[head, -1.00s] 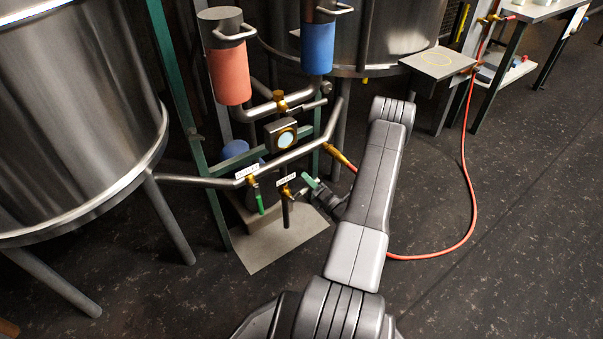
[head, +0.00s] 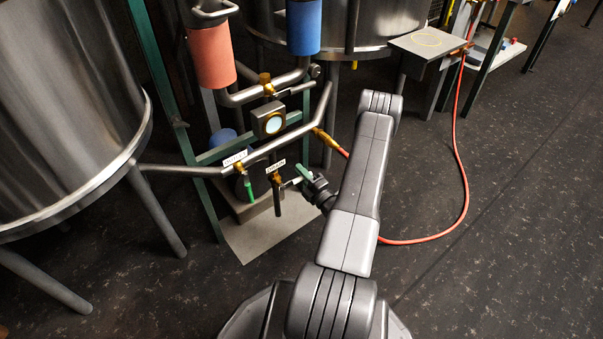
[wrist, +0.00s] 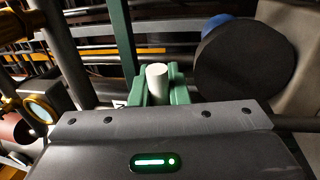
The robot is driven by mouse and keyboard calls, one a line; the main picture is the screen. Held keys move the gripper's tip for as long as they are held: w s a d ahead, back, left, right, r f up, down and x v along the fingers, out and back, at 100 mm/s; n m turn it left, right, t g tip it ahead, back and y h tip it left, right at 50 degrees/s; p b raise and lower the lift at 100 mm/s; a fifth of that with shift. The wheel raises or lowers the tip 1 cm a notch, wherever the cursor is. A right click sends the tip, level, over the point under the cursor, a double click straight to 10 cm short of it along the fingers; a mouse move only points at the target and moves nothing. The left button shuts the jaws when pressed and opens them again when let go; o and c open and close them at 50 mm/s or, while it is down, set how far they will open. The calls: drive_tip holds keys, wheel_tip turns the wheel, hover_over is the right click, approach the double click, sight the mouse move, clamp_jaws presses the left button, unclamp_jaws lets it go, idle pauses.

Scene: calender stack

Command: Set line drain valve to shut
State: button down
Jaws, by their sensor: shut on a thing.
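The drain valve (head: 277,178) is a small brass valve under a white tag (head: 275,167) on the slanted steel pipe, above a short dark outlet pipe (head: 277,203). Its pale lever (head: 291,182) points right, sideways to the outlet pipe. My gripper (head: 303,175), with green fingers, is at the lever's outer end. In the wrist view my gripper (wrist: 158,92) is shut around a pale round-ended bar (wrist: 157,76), which appears to be that lever. The grip is partly hidden by the gripper body.
A second tagged valve (head: 239,167) with a green handle (head: 249,190) hanging down is close on the left. A round gauge (head: 272,123) is above. An orange hose (head: 465,170) loops right over open floor. Steel tanks (head: 60,120) stand left and behind.

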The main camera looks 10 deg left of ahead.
drive_tip(key=c, duration=1.4)
unclamp_jaws()
drive_tip(key=shift+f, duration=0.1)
drive_tip(key=p+v, duration=0.3)
drive_tip(key=v, duration=1)
drive_tip(key=shift+s+d+f, duration=0.15)
drive_tip(key=shift+s+d, duration=0.05)
drive_tip(key=shift+d, duration=0.1)
drive_tip(key=shift+w, duration=0.1)
drive_tip(key=b+x, duration=0.3)
drive_tip(key=x, duration=1)
drive_tip(key=shift+w+a+r, duration=0.15)
drive_tip(key=shift+a+r, duration=0.1)
drive_tip(key=shift+a, duration=0.05)
